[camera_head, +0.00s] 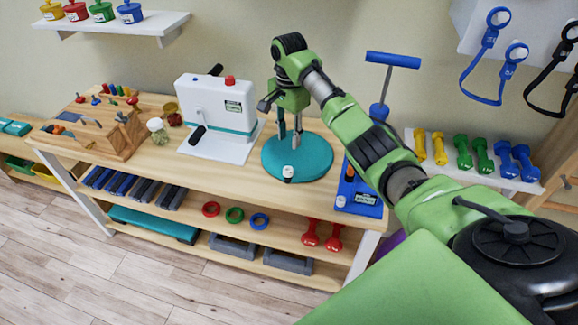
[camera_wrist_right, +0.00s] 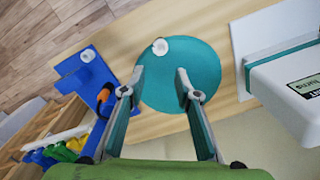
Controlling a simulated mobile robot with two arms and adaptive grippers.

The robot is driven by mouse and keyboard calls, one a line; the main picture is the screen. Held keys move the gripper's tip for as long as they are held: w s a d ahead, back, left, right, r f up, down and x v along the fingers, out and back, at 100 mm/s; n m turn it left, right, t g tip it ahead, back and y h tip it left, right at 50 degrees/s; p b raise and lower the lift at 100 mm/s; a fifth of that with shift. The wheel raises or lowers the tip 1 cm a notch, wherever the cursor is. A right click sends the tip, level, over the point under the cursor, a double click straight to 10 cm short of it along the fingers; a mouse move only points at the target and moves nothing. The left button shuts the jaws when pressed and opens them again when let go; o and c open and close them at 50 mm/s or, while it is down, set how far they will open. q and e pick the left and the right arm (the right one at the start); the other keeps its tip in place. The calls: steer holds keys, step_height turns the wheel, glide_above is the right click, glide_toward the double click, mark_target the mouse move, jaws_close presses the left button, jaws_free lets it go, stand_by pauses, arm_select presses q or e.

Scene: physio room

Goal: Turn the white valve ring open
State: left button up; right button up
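A small white round cap (camera_head: 289,172) sits near the front edge of a teal disc (camera_head: 310,165) on the wooden bench. In the right wrist view the white cap (camera_wrist_right: 160,46) lies beyond the fingertips, above the disc (camera_wrist_right: 180,95). A second white round piece (camera_wrist_right: 88,55) sits on a blue stand; I cannot tell which is the valve ring. My right gripper (camera_head: 290,136) points down over the disc, behind the cap. In the wrist view my right gripper (camera_wrist_right: 160,80) is open and empty, apart from both white pieces. My left gripper is not in view.
A white box device (camera_head: 220,115) stands left of the disc. The blue stand (camera_head: 358,195) with a tall T-handle (camera_head: 393,60) stands close on the right. A wooden board (camera_head: 95,130) is farther left. Dumbbells (camera_head: 480,153) are on a white shelf to the right.

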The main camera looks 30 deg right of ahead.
mark_target(289, 166)
step_height(289, 166, down, 13)
steer(key=shift+f+p, duration=0.1)
steer(key=shift+p, duration=0.65)
steer(key=c, duration=0.8)
